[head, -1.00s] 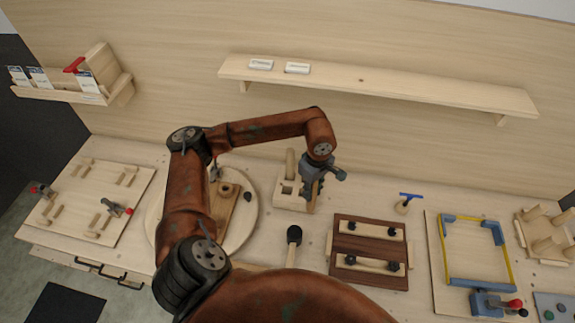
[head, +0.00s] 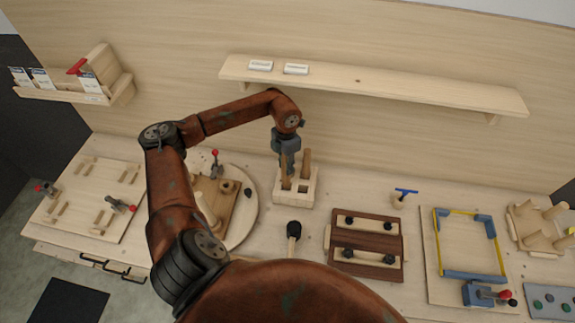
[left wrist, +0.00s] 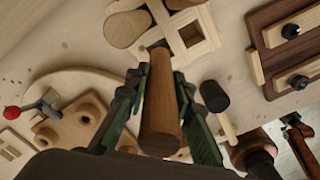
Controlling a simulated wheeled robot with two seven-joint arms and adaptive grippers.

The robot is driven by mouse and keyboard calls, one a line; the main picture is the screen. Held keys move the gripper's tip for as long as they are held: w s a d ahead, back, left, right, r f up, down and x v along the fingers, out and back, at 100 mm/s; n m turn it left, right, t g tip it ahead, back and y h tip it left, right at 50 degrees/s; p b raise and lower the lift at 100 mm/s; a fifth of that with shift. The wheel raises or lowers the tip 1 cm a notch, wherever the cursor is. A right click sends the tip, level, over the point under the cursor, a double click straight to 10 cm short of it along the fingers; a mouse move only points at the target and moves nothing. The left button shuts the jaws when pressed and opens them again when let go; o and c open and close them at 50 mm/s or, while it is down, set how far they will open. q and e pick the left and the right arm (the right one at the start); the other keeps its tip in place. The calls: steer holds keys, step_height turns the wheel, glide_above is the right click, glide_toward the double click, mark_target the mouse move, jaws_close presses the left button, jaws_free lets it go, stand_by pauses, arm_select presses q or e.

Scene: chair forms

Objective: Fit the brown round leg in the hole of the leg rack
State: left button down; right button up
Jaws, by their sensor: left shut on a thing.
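The leg rack (head: 309,198) is a pale wooden block with square openings. My left gripper (head: 286,163) is above its left side, shut on the brown round leg (left wrist: 160,118). In the left wrist view the leg lies between the green fingers (left wrist: 158,100), and its far end overlaps the near left part of the rack (left wrist: 207,44). I cannot tell whether that end is inside an opening. Another brown leg (head: 307,160) stands at the rack's back right. In the left wrist view a tan leg (left wrist: 125,29) also stands at the rack. My right gripper is not in view.
A round board (head: 247,217) with a brown fixture (head: 227,208) lies left of the rack. A black-headed mallet (head: 294,229) lies in front. A dark brown jig (head: 366,245) is to the right. A shelf (head: 380,88) runs along the wall above.

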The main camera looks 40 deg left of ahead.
arm_select(q)
steer(key=shift+d+f+b, duration=0.1)
steer(key=shift+f+b, duration=0.6)
steer(key=shift+f, duration=0.95)
steer(key=shift+f+b, duration=0.8)
steer(key=shift+f, duration=0.3)
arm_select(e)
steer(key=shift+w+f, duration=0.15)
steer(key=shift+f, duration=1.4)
arm_select(q)
steer(key=shift+f, duration=0.25)
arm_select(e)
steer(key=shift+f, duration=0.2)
arm_select(q)
steer(key=c, duration=1.6)
jaws_free()
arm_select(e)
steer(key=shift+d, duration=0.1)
